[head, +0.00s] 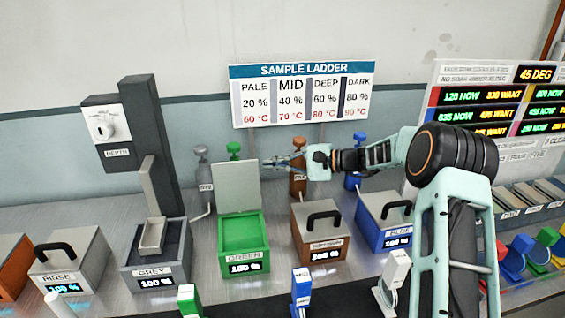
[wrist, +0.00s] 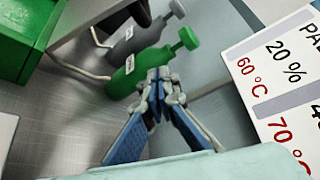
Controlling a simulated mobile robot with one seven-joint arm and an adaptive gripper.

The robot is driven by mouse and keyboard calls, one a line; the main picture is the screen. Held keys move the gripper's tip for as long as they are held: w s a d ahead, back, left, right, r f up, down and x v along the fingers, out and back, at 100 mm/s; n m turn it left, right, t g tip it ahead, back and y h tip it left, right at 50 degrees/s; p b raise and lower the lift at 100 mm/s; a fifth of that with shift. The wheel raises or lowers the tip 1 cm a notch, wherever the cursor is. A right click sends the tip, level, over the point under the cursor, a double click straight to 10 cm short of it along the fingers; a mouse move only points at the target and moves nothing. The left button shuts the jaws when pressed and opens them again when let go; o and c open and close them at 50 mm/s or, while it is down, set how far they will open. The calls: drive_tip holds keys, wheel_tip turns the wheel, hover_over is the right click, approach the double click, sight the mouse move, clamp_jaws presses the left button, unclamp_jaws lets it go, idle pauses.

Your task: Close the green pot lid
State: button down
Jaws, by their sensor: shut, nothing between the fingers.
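The green pot (head: 243,262) stands on the bench with its lid (head: 237,190) raised upright at its back edge, so the green inside shows. A corner of the green pot also shows at the upper left of the wrist view (wrist: 22,42). My gripper (head: 266,163) is shut and empty, just right of the lid's upper edge in the head view. Its fingers (wrist: 158,82) overlap the green bottle (wrist: 140,68) in the wrist view. The gap in depth between fingers and lid is hard to tell.
The brown pot (head: 326,254) and blue pot (head: 390,239), both lidded, stand to the right. The grey pot (head: 157,276) and tall dark column (head: 150,130) stand left. Green (head: 233,149) and brown (head: 298,180) bottles stand behind. The sample ladder sign (head: 303,94) hangs above.

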drive_tip(key=shift+s+a+r+p, duration=0.25)
drive_tip(key=shift+s+a, duration=0.45)
drive_tip(key=shift+a, duration=0.2)
drive_tip(key=shift+s+a+r+p, duration=0.25)
drive_tip(key=shift+s+a, duration=0.4)
drive_tip(key=shift+a, duration=0.25)
drive_tip(key=shift+s+f+b, duration=0.1)
drive_tip(key=shift+f+b, duration=0.05)
drive_tip(key=shift+b, duration=0.4)
